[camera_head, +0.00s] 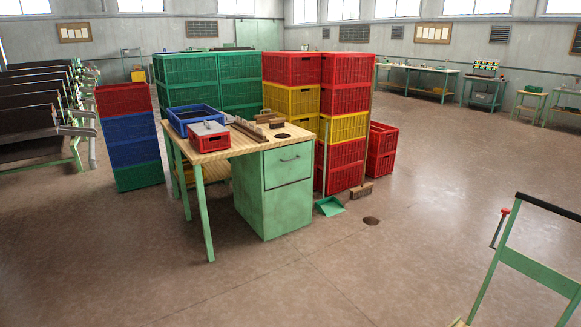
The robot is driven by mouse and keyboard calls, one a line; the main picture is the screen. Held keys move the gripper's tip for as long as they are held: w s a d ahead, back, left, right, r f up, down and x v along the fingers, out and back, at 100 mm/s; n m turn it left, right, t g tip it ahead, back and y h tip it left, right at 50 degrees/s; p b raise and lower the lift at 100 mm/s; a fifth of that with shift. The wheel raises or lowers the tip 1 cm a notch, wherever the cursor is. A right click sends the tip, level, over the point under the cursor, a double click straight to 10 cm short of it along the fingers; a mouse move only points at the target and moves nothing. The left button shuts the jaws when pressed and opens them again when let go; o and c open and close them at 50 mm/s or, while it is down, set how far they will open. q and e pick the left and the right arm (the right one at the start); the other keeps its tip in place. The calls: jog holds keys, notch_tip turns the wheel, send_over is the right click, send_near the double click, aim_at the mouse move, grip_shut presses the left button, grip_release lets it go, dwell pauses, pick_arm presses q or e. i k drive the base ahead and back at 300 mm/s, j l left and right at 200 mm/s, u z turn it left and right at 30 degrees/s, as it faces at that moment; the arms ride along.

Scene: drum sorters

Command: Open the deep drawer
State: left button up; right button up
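A wooden-topped workbench (237,148) stands in the middle of the room. Under its right end is a pale green cabinet (258,205). The cabinet's upper drawer front (287,170) is closed and has a small dark handle (290,158). Below it is a plain green panel (289,209), also flush; I see no handle on it and cannot tell whether it is a drawer. Neither of my grippers is in view.
Crates are stacked behind the bench: green (190,70), red and yellow (343,127). A green dustpan (329,206) and a brush (361,190) lie right of the cabinet. A green-framed cart (535,268) stands at the lower right. The floor before the cabinet is clear.

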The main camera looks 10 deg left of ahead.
aim_at(286, 165)
jog(key=i+u, duration=0.35)
jog(key=i, duration=0.85)
